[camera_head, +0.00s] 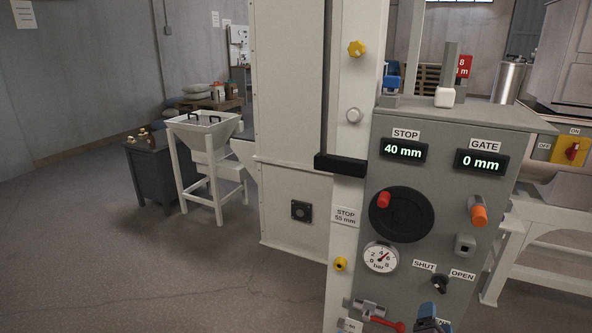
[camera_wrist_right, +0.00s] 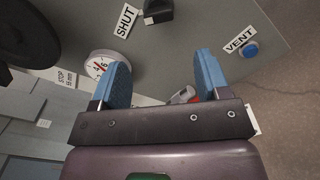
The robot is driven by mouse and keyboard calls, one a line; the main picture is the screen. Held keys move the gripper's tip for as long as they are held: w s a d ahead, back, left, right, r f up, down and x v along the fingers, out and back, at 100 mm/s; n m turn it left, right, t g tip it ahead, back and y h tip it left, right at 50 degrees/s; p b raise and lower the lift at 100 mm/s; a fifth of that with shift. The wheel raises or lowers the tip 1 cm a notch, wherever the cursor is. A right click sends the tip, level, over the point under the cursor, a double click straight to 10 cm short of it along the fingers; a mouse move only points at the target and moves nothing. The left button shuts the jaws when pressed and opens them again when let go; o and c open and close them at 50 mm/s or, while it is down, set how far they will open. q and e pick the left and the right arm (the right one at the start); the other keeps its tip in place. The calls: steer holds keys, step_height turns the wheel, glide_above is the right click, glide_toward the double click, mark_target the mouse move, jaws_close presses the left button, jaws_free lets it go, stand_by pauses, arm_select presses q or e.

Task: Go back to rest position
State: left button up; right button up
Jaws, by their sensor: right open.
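My right gripper (camera_head: 432,318) shows at the bottom edge of the head view, low in front of the grey control panel (camera_head: 425,195). Only its blue fingertips show there. In the right wrist view its two blue fingers (camera_wrist_right: 163,80) are spread apart with nothing held between them. The panel's face lies beyond the fingers, with the VENT button (camera_wrist_right: 250,48) right of them and the SHUT label (camera_wrist_right: 126,20) above. My left gripper is not in view.
A red-handled valve (camera_head: 386,323) sits low on the panel near my right gripper. Above are the SHUT/OPEN switch (camera_head: 439,284), pressure gauge (camera_head: 381,257) and displays reading 40 mm and 0 mm. A white hopper (camera_head: 205,130) stands back left. The left floor is clear.

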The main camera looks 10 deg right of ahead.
steer(key=s+a+r+m+g+y+p, duration=0.1)
steer(key=s+a+m+y+p, duration=0.2)
steer(key=s+a+m+y, duration=0.75)
arm_select(q)
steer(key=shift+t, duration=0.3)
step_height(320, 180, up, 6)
steer(key=p, duration=0.4)
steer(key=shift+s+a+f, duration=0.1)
arm_select(e)
steer(key=s+f+m+g+h, duration=0.1)
steer(key=s+m+g, duration=0.2)
steer(key=s+m, duration=0.5)
steer(key=s, duration=1.2)
steer(key=shift+a+m, duration=0.15)
steer(key=shift+m, duration=0.2)
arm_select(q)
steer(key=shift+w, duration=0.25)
arm_select(e)
steer(key=shift+s+f, duration=0.1)
